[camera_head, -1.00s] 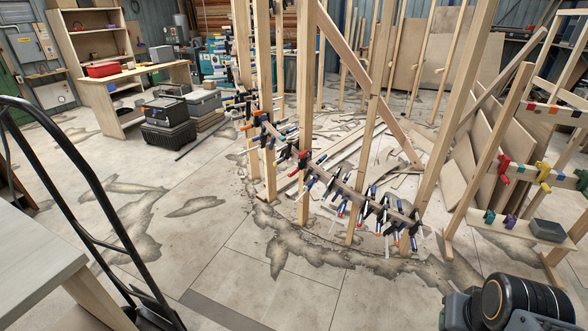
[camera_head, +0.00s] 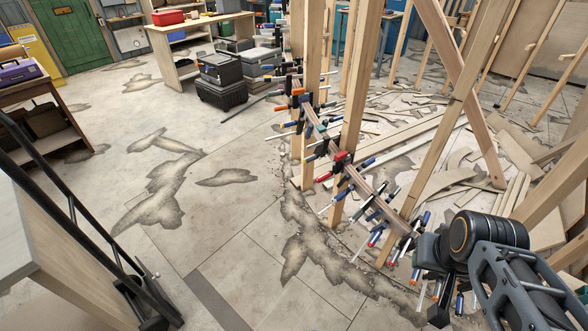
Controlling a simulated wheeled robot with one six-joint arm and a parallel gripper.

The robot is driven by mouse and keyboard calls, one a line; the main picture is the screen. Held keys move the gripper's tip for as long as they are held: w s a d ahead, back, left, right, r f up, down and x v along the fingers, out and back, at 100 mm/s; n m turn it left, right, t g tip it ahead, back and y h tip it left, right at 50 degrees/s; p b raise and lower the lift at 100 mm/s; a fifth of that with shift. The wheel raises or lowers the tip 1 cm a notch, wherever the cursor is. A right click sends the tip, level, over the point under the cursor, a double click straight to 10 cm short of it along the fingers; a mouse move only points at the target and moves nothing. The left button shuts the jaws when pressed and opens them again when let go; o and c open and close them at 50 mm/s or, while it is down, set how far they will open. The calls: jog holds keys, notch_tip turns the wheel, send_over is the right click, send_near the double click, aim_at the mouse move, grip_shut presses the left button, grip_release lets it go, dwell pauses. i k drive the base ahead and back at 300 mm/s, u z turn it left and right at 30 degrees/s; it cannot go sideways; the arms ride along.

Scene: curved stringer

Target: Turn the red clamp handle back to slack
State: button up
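A clamp with a red part (camera_head: 341,157) sits on the curved wooden stringer (camera_head: 369,190), against an upright post, about the middle of the view. It is small here, and I cannot tell how its handle is turned. Clamps with blue, orange and black parts line the stringer on both sides of it. My arm (camera_head: 488,236) shows at the lower right, in front of the stringer's near end. I can make out no gripper fingers, and nothing of my arm is near the red clamp.
Wooden posts and a diagonal brace (camera_head: 460,70) stand around the stringer. Wood offcuts (camera_head: 445,180) litter the floor behind. Black toolboxes (camera_head: 222,80) stand farther back. A black tubular frame (camera_head: 75,205) and a pale table (camera_head: 30,235) are at left. The floor left of the stringer is open.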

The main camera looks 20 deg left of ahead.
aim_at(330, 174)
jog(key=u, duration=0.9)
jog(key=i, duration=0.95)
jog(key=u, duration=1.3)
jog(key=i, duration=0.15)
jog(key=u, duration=0.05)
